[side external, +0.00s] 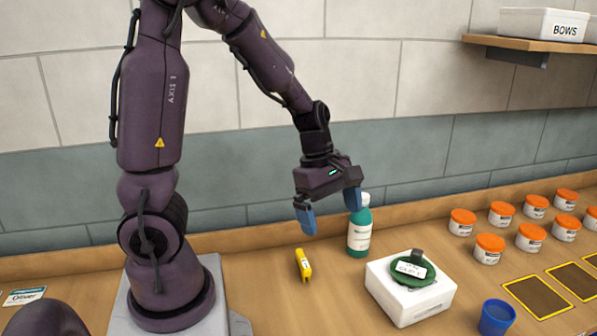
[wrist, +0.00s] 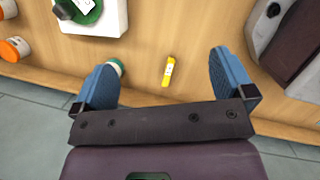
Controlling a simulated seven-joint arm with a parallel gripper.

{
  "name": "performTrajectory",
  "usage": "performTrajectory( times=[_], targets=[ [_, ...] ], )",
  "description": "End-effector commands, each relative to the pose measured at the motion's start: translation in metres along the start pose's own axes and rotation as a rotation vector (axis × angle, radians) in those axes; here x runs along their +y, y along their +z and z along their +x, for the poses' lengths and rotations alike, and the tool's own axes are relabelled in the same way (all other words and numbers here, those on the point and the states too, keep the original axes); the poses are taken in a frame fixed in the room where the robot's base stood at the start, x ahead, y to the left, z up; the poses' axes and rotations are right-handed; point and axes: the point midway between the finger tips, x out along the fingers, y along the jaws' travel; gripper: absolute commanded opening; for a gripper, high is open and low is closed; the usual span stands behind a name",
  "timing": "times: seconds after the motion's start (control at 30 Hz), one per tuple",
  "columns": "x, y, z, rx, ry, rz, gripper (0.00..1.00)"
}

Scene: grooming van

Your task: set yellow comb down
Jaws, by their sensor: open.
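The yellow comb (side external: 303,264) lies on the wooden counter, between my arm's base and a white box. It also shows in the wrist view (wrist: 168,71), between and beyond my fingers. My gripper (side external: 330,208) is open and empty, above the counter and apart from the comb. Its two blue fingers are spread wide in the wrist view (wrist: 168,82).
A green bottle with a white cap (side external: 359,230) stands close by my right finger. A white box (side external: 411,292) with a green round item (side external: 414,272) is front right. A blue cup (side external: 495,317) and several orange-lidded jars (side external: 489,248) stand further right.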

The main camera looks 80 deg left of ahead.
Motion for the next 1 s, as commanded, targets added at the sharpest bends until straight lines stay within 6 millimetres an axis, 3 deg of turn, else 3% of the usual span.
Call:
performTrajectory(
  times=[0.1, 0.2, 0.3, 0.43, 0.6, 1.0],
  targets=[
    [-0.020, 0.039, -0.037, -0.022, 0.064, 0.510, 1.00],
    [-0.041, 0.060, -0.065, 0.028, 0.120, 0.939, 1.00],
    [-0.062, 0.073, -0.088, 0.131, 0.164, 1.327, 1.00],
    [-0.083, 0.080, -0.107, 0.291, 0.179, 1.699, 1.00],
    [-0.095, 0.081, -0.119, 0.428, 0.162, 1.934, 1.00],
    [-0.097, 0.081, -0.121, 0.446, 0.157, 1.966, 1.00]
  ],
)
